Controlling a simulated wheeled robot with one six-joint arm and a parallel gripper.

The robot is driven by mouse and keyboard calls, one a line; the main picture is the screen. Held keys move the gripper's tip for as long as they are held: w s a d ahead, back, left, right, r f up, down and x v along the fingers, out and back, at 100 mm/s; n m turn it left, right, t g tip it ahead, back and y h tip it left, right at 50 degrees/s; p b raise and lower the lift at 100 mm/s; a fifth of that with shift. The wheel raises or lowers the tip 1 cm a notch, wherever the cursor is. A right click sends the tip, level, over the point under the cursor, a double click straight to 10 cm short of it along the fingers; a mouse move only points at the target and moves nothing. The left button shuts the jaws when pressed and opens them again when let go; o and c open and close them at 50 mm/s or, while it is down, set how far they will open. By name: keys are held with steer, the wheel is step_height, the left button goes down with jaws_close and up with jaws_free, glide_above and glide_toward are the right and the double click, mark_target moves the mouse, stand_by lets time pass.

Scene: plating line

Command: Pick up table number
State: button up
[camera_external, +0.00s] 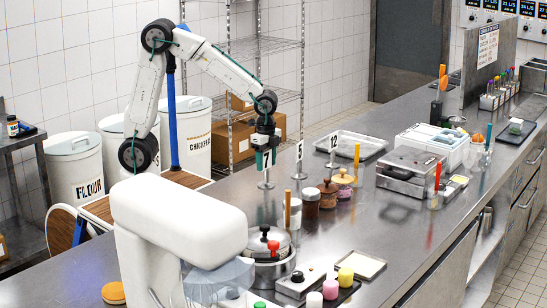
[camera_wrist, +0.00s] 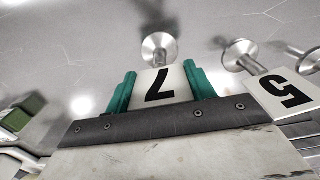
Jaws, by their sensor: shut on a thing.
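A table number, a white card with a black 7 (camera_wrist: 158,90) on a round metal base, stands between the green fingers of my gripper (camera_wrist: 160,82) in the wrist view. The fingers are shut on the card's two side edges. In the external view my gripper (camera_external: 264,158) is over the counter's back edge, and the metal base (camera_external: 265,185) shows just below it. The card is mostly hidden there by the fingers. I cannot tell whether the base touches the counter.
A second table number, 5 (camera_wrist: 285,93), stands close to the right in the wrist view. A card reading 12 (camera_external: 333,142) stands farther along the counter (camera_external: 235,195), near a tray (camera_external: 350,145). Jars (camera_external: 328,193) and a lidded pot (camera_external: 268,243) stand nearer the camera.

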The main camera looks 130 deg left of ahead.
steer(key=shift+r, duration=0.1)
steer(key=shift+r, duration=0.6)
step_height(320, 180, up, 2)
steer(key=shift+r, duration=0.1)
steer(key=s+d, duration=0.3)
steer(key=s, duration=0.4)
steer(key=s+d+r, duration=0.1)
steer(key=s+d, duration=0.1)
steer(key=s, duration=0.6)
steer(key=shift+d+r, duration=0.2)
steer(key=shift+d, duration=0.2)
